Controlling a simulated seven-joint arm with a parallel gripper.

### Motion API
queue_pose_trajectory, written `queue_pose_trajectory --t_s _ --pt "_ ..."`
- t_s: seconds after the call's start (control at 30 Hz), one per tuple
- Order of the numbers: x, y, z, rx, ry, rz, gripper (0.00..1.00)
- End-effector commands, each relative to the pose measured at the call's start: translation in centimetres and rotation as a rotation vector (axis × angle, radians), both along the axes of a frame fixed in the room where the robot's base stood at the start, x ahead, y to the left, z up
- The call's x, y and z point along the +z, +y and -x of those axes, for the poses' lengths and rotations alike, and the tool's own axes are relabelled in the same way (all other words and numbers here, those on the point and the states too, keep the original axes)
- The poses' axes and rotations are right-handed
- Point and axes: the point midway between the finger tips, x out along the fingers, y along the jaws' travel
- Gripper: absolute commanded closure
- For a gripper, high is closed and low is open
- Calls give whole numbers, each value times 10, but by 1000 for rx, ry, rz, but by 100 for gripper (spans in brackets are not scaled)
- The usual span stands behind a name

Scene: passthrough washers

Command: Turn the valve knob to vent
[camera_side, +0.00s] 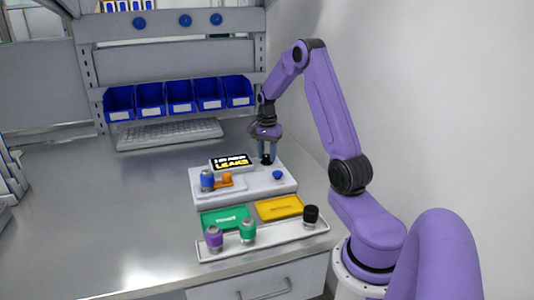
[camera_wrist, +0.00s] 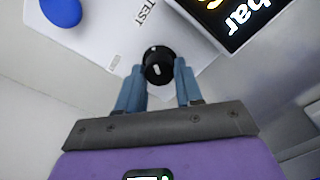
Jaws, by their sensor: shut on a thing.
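The valve knob (camera_wrist: 158,62) is round and black with a short pale mark on top. In the wrist view it sits between the two blue-grey fingertips of my gripper (camera_wrist: 158,78), which is shut on it. The word TEST is printed on the white panel near the knob; no vent label is readable. In the side view my gripper (camera_side: 267,148) points straight down at the back right of the white test unit (camera_side: 245,194). The dark knob (camera_side: 267,161) shows just under the fingers, partly hidden.
The unit carries a lit display (camera_side: 231,162), a blue button (camera_side: 278,175), and a blue-topped part (camera_side: 207,179) beside an orange one (camera_side: 227,178). In front are a green tray (camera_side: 224,218), a yellow tray (camera_side: 280,207) and a rack (camera_side: 264,240) with purple, green and black parts. The left bench is clear.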

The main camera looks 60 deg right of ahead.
Motion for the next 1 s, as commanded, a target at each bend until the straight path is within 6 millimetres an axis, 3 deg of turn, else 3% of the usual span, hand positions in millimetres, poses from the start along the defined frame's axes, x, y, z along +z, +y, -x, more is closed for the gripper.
queue_pose_trajectory --t_s 1.0 --pt "1 1 -1 956 -1 0 95"
